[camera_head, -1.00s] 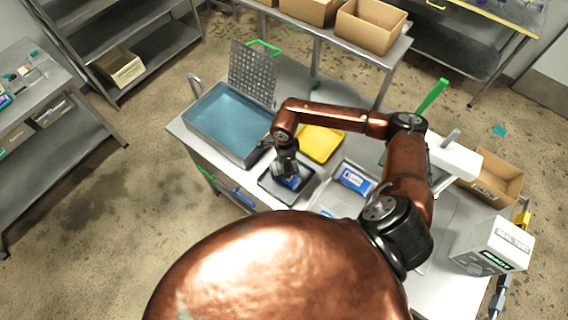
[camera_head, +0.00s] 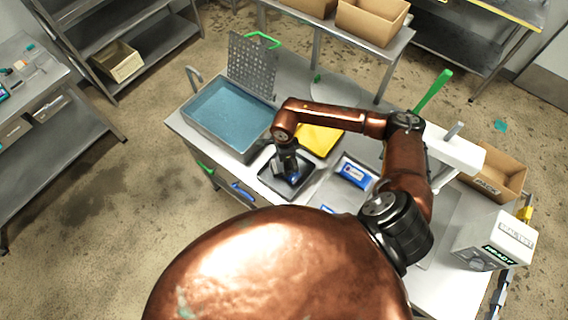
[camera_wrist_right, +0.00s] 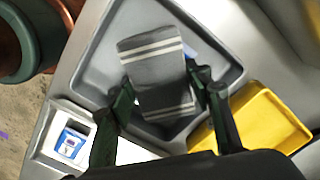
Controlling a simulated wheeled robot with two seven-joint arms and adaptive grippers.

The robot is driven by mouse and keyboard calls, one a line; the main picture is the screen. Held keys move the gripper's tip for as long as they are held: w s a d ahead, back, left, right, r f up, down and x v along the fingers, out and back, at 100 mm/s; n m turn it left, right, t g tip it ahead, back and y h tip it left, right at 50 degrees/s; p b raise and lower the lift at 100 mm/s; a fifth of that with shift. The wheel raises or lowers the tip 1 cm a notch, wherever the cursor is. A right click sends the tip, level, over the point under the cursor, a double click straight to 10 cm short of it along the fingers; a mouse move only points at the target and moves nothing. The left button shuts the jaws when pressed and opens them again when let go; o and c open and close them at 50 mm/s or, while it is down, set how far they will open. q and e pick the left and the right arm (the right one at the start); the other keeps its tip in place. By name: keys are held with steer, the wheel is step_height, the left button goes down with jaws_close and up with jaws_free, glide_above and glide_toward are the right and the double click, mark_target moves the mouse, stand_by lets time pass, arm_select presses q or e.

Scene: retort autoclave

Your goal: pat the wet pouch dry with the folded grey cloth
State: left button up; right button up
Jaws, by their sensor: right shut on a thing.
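My right gripper (camera_head: 287,168) is over the dark grey tray (camera_head: 264,186) on the bench. In the right wrist view its fingers (camera_wrist_right: 163,84) are shut on the folded grey cloth (camera_wrist_right: 155,70), which has white stripes. The cloth is down inside the tray (camera_wrist_right: 100,62). A blue pouch (camera_wrist_right: 192,56) shows only as a small patch behind the cloth; the rest is hidden. The cloth looks to lie over the pouch, but I cannot tell whether they touch. My left gripper is not in view.
A basin of blue water (camera_head: 228,112) stands left of the tray, with a perforated rack (camera_head: 252,68) behind it. A yellow tray (camera_head: 319,138) lies behind. Another pouch (camera_head: 355,172) lies in a light tray at right. A white box-shaped device (camera_head: 494,243) stands far right.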

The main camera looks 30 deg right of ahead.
steer(key=shift+f+b, duration=0.45)
steer(key=shift+f, duration=0.05)
stand_by(0.8)
steer(key=shift+f+b, duration=0.15)
steer(key=shift+b, duration=0.15)
stand_by(1.2)
steer(key=shift+r+p, duration=1.65)
steer(key=shift+r, duration=1.95)
steer(key=shift+a, duration=0.1)
